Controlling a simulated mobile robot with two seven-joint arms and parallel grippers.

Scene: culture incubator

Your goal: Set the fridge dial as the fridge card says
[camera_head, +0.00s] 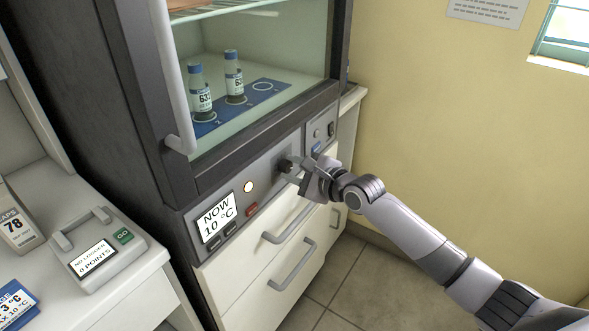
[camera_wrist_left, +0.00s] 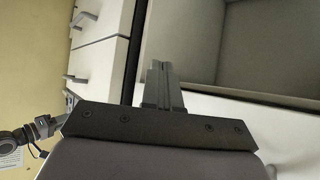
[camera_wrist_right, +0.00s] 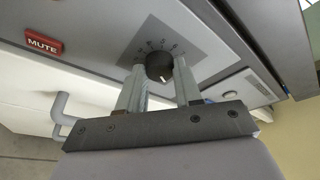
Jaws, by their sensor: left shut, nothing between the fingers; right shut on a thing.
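The dial (camera_wrist_right: 159,66) is a dark round knob with a white pointer mark on a grey plate of the fridge panel; it also shows in the head view (camera_head: 285,163). My right gripper (camera_head: 296,172) is shut on it, one finger each side in the right wrist view (camera_wrist_right: 160,82). The display (camera_head: 216,218) reads "NOW 10 °C". A blue and white card (camera_head: 14,302) at the lower left, partly cut off, shows "3 °C" and "10 °C". My left gripper (camera_wrist_left: 160,75) is shut and empty, away from the panel.
The glass-fronted fridge (camera_head: 150,95) holds two blue-capped bottles on a blue mat (camera_head: 212,122). Drawers with bar handles (camera_head: 288,222) lie below the panel. A red MUTE button (camera_wrist_right: 43,44) is near the dial. A logger box (camera_head: 105,262) stands on the left counter.

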